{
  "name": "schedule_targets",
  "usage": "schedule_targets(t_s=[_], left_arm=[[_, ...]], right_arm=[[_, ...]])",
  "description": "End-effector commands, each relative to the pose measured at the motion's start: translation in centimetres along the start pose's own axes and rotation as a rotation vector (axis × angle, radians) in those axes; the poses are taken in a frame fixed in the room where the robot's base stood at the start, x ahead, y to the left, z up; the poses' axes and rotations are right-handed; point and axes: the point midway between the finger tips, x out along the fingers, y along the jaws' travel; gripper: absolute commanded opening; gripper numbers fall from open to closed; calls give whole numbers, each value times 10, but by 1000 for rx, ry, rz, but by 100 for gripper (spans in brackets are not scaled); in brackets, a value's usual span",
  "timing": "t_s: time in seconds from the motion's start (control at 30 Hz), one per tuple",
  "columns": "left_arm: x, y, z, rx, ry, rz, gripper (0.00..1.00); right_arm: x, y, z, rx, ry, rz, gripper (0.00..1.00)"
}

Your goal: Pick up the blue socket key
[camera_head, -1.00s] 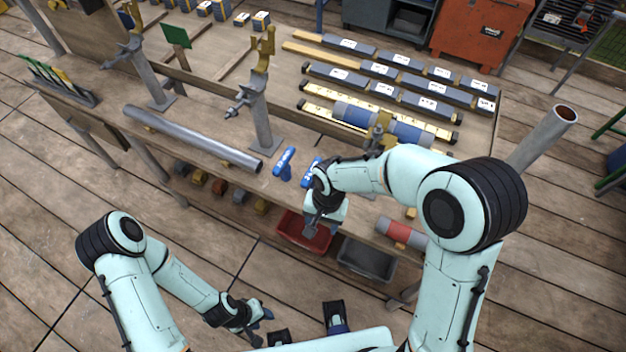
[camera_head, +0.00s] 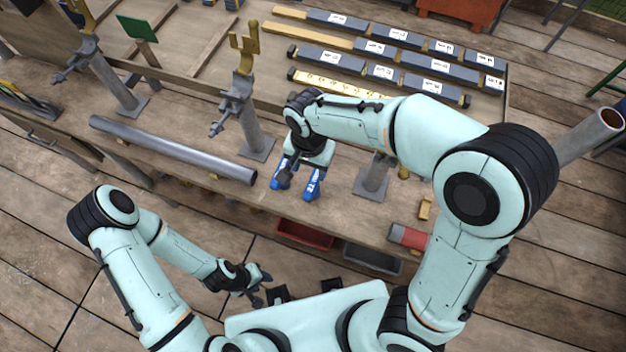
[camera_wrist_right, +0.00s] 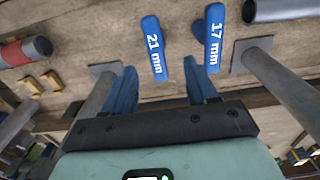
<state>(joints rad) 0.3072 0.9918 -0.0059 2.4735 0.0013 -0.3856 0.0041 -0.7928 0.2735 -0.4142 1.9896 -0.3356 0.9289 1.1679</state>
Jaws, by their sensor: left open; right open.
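Two blue socket keys lie side by side near the bench's front edge. One key, marked 21 mm (camera_head: 313,186), shows on the left in the right wrist view (camera_wrist_right: 155,48). The other, marked 17 mm (camera_wrist_right: 213,42), is left of it in the head view (camera_head: 280,176). My right gripper (camera_head: 300,164) is above the keys, open and empty. In the right wrist view its two blue fingers (camera_wrist_right: 161,82) are spread, with the keys beyond their tips; the gap to them is hard to judge. My left gripper (camera_head: 258,286) is open and empty, low in front of the bench.
A long grey pipe (camera_head: 170,150) lies left of the keys. Metal stands (camera_head: 255,130) rise behind them and to the right (camera_head: 372,178). A red-banded cylinder (camera_head: 408,237) lies at the bench's right front. Red (camera_head: 305,235) and dark (camera_head: 372,258) bins sit below the edge.

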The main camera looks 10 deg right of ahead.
Motion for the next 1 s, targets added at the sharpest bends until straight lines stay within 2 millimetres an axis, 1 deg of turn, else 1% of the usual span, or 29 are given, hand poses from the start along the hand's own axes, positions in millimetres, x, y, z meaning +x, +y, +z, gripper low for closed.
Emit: schedule_targets(t_s=[0.03,0.1,0.2,0.37,0.57,0.63,0.73,0.97,1.0], left_arm=[[3,-2,1,-1,-2,-1,43],[4,-2,2,-1,-3,-1,43],[5,-3,2,-2,-3,-1,43],[6,-3,2,-1,-3,-1,43],[7,-4,3,-2,-4,-2,43],[9,-4,3,-2,-5,-2,43],[9,-5,3,-2,-5,-2,43],[9,-4,3,-2,-5,-2,43],[9,-4,3,-2,-5,-2,43]], right_arm=[[12,2,1,1,-3,6,57],[23,2,0,1,-2,5,57],[33,1,0,0,-1,2,57],[42,2,-1,0,-1,2,57],[72,10,-6,0,-2,6,57],[81,9,-6,0,-2,5,57],[88,9,-6,0,-1,2,57],[88,8,-6,0,0,0,57],[88,8,-6,0,0,0,48]])
